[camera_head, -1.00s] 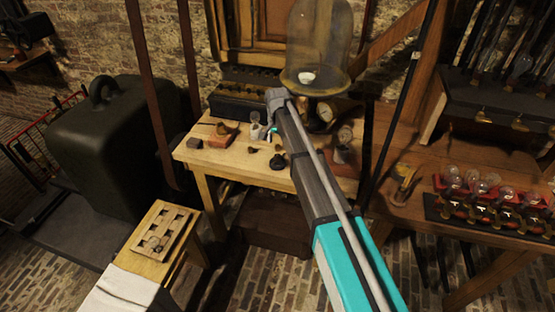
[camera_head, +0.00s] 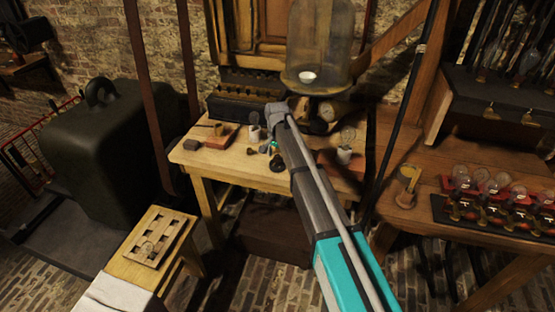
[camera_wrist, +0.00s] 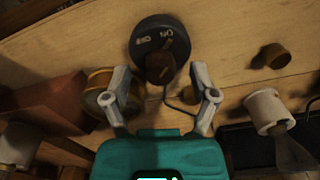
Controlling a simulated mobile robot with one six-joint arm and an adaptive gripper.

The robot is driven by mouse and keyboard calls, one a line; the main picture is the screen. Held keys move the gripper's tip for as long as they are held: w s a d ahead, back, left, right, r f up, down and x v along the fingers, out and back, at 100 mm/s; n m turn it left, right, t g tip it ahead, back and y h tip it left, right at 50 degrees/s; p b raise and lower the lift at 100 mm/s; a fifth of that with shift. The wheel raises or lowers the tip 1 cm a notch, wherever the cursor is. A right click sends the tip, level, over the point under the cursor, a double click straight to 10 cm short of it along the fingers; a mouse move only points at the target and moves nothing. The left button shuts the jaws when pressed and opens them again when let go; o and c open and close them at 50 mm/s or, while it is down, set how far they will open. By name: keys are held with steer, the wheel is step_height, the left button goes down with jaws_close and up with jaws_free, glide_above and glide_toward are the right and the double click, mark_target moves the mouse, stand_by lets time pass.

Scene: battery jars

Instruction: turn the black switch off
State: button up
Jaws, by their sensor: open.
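The black switch (camera_wrist: 155,33) is a round dark base with white lettering, including ON, and a dark brown knob (camera_wrist: 161,67) across it. It lies on the pale wooden table at the upper middle of the wrist view. In the head view a small dark round thing (camera_head: 277,163) beside my gripper looks like the switch. My gripper (camera_wrist: 160,77) is open, with its two grey fingers apart on either side below the knob. Nothing is held between them. I cannot tell how near the fingertips are to the knob, or clearly which way the knob points.
On the wooden table (camera_head: 225,162) a brass cylinder (camera_wrist: 99,80) sits close by the left finger, near a reddish block (camera_wrist: 45,105). A white cup-like piece (camera_wrist: 268,110) and a small brown cup (camera_wrist: 273,56) are to the right. A glass dome (camera_head: 320,45) stands behind.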

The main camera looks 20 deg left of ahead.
steer(key=shift+f, duration=0.1)
stand_by(0.3)
jaws_close()
steer(key=shift+n, duration=0.5)
steer(key=n, duration=0.3)
steer(key=shift+n, duration=0.3)
steer(key=n, duration=1.3)
steer(key=shift+n, duration=0.3)
